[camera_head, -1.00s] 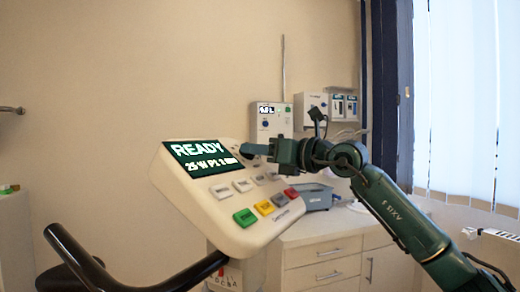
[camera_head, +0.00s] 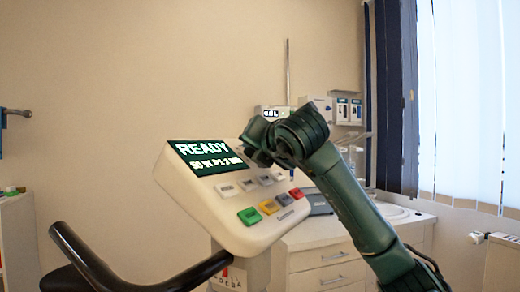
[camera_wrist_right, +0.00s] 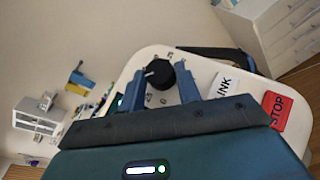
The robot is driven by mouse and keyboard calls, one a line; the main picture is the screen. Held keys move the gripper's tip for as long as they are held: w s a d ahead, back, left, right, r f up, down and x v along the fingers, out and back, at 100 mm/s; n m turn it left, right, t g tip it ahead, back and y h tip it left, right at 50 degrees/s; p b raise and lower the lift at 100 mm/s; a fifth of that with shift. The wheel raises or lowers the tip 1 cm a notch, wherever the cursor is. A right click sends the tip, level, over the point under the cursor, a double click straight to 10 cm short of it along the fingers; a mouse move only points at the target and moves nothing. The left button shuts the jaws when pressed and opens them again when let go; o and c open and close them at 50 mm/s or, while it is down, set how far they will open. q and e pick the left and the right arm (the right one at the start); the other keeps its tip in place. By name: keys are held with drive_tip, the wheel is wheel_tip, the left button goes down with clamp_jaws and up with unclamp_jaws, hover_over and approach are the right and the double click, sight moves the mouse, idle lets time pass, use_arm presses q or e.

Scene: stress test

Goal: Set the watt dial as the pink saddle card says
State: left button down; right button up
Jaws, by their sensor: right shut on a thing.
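The bike console (camera_head: 215,205) stands at the centre of the head view. Its screen (camera_head: 205,158) reads "READY" and a line that looks like "50 W P1 2 MIN". In the right wrist view the black watt dial (camera_wrist_right: 160,73) sits on the white console face, with small numbers around it. My right gripper (camera_wrist_right: 164,86) has one finger on each side of the dial and is shut on it. In the head view my right wrist hides the dial. No pink card shows. Part of a dark saddle (camera_head: 65,280) is at the lower left. My left gripper is not in view.
A black handlebar (camera_head: 150,280) curves below the console. Keys, including a red STOP key (camera_wrist_right: 277,110), lie close to my right gripper. A white drawer cabinet (camera_head: 325,255) stands behind on the right. A small lettered card (camera_head: 228,278) is under the console.

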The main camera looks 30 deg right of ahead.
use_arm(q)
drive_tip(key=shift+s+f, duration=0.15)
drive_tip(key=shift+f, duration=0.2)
use_arm(e)
drive_tip(key=shift+w+a+f+m+g+h, duration=0.15)
drive_tip(key=shift+m+g+h, duration=0.15)
drive_tip(key=shift+m+g, duration=0.15)
drive_tip(key=o, duration=1)
drive_tip(key=shift+c, duration=0.2)
use_arm(q)
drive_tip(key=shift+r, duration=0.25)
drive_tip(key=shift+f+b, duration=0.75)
drive_tip(key=shift+b, duration=0.3)
use_arm(e)
drive_tip(key=v, duration=1.3)
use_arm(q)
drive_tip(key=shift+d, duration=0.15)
